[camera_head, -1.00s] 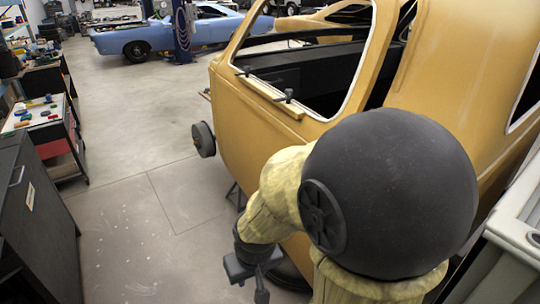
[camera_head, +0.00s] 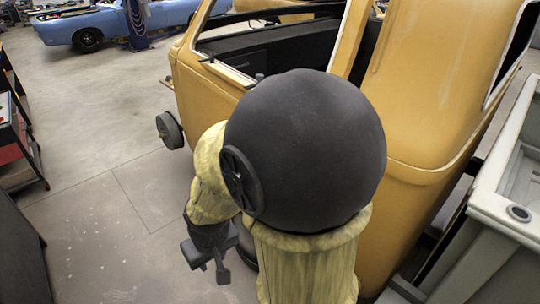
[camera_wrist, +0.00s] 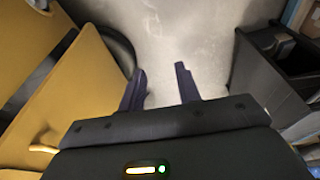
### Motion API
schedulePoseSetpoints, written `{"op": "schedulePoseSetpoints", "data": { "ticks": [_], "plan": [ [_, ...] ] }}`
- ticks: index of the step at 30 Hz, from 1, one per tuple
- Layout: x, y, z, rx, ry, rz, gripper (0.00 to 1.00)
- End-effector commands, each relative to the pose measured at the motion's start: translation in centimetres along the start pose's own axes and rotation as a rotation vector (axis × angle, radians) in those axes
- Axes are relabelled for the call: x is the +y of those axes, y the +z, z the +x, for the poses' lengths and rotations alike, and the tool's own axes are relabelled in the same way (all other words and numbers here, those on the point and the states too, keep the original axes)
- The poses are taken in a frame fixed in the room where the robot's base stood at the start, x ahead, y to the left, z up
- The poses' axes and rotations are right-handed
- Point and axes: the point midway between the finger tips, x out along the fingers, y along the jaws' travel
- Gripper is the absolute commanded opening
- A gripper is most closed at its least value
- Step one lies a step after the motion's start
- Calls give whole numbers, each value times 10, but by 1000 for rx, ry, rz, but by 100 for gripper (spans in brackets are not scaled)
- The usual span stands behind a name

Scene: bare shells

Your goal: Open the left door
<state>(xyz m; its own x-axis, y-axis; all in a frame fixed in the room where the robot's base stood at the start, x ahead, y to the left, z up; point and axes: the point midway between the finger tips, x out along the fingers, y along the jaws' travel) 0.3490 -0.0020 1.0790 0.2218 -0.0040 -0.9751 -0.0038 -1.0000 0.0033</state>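The yellow car shell (camera_head: 425,95) stands at the centre right in the head view, with an open window frame on its near side. My dark arm joint covers much of its lower side, so the left door's outline is hidden there. My gripper (camera_head: 208,268) hangs low beside the shell. In the wrist view, my gripper (camera_wrist: 161,85) has its two dark fingers apart with only floor between them. A yellow panel (camera_wrist: 90,85) lies left of the fingers, apart from them. A small yellow handle-like piece (camera_wrist: 43,149) shows at lower left. A dark slanted gap separates this panel from another yellow surface.
A grey-white bin-like unit (camera_head: 500,190) stands close at the right. A dark cabinet (camera_head: 22,265) is at the left edge. A round dark part (camera_head: 170,130) sticks out from the shell's end. Open floor (camera_head: 100,190) lies left of my arm. A blue car (camera_head: 85,27) is behind.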

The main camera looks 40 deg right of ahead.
Motion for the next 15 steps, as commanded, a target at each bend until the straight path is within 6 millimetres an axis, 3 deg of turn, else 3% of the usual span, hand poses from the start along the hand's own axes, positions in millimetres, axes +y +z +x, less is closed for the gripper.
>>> {"op": "schedulePoseSetpoints", "data": {
  "ticks": [7,15],
  "plan": [
    [26,-24,30,-111,79,22,33],
    [90,-62,72,-265,348,32,33]
  ]
}}
